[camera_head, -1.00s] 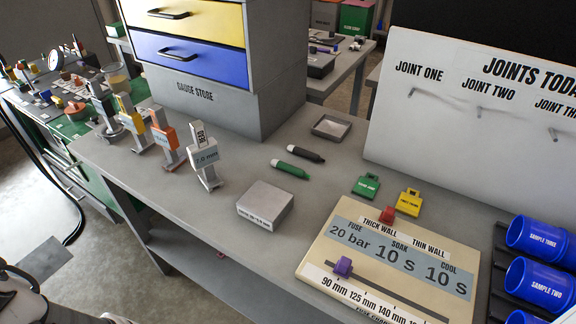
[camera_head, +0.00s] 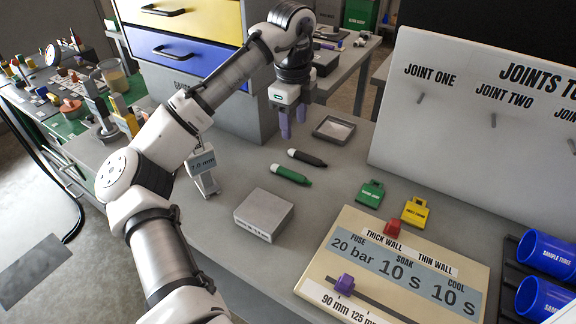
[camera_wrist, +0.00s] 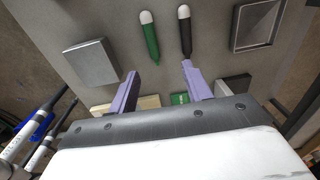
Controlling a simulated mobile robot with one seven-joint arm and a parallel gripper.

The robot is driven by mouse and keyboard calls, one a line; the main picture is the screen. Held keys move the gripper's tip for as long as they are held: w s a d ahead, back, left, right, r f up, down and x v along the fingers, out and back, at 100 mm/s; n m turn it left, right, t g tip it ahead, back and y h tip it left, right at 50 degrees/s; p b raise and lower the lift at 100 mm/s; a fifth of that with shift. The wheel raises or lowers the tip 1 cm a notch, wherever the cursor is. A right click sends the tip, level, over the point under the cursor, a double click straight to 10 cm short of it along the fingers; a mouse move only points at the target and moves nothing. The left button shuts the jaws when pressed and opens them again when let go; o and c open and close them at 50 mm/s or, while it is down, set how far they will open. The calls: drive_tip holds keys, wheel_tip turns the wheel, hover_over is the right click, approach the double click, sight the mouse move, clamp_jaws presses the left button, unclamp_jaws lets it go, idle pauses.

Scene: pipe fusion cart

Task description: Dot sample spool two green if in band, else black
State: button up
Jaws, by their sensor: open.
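A green marker (camera_head: 291,175) and a black marker (camera_head: 307,158) lie side by side on the grey bench top. They also show in the wrist view, green (camera_wrist: 149,35) to the left and black (camera_wrist: 185,32) to the right. My gripper (camera_head: 286,134) hangs above the bench behind the markers, with its purple fingers apart and nothing between them; they also show in the wrist view (camera_wrist: 160,88). The blue sample spool two (camera_head: 545,298) is at the lower right edge, partly cut off. A gauge reading 7.0 mm (camera_head: 203,165) stands partly behind my arm.
A grey block (camera_head: 264,215) and a small tray (camera_head: 334,129) flank the markers. A green tag (camera_head: 370,192) and a yellow tag (camera_head: 415,211) lie near the fusion board (camera_head: 322,262). Sample spool three (camera_head: 548,253) sits above spool two. The drawer cabinet (camera_head: 180,55) stands behind.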

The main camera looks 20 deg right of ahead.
hover_over(291, 172)
drive_tip(key=shift+y, duration=0.3)
wheel_tip(291, 172, down, 8)
drive_tip(key=shift+w+d+p, duration=0.15)
drive_tip(key=shift+p, duration=0.2)
drive_tip(key=shift+s+f+p, duration=0.2)
drive_tip(key=shift+f+p, duration=0.75)
drive_tip(key=shift+f, duration=2.1)
drive_tip(key=shift+c, duration=0.3)
clamp_jaws()
